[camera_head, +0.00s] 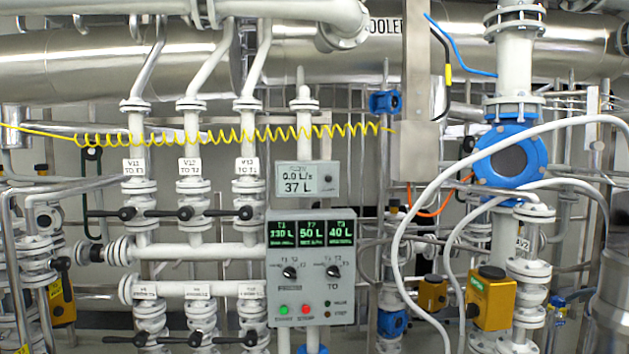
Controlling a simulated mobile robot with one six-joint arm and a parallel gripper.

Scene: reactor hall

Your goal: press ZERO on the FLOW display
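The FLOW display (297,185) is a small grey box with a pale screen, mounted above the control panel in the middle of the view. Its screen reads 0.0 L/s and 37 L; the small heading above is too blurred to read surely. A small dark round button (328,179) sits at the right of its screen. Its label is too small to read. My gripper is not in view, and nothing touches the display.
The grey control panel (344,290) below has three green-lit readouts, two dark knobs, and green and red buttons. White valve pipes with black levers (184,213) stand left. A yellow coiled cable (230,136) crosses above the display. White hoses (420,200) hang right.

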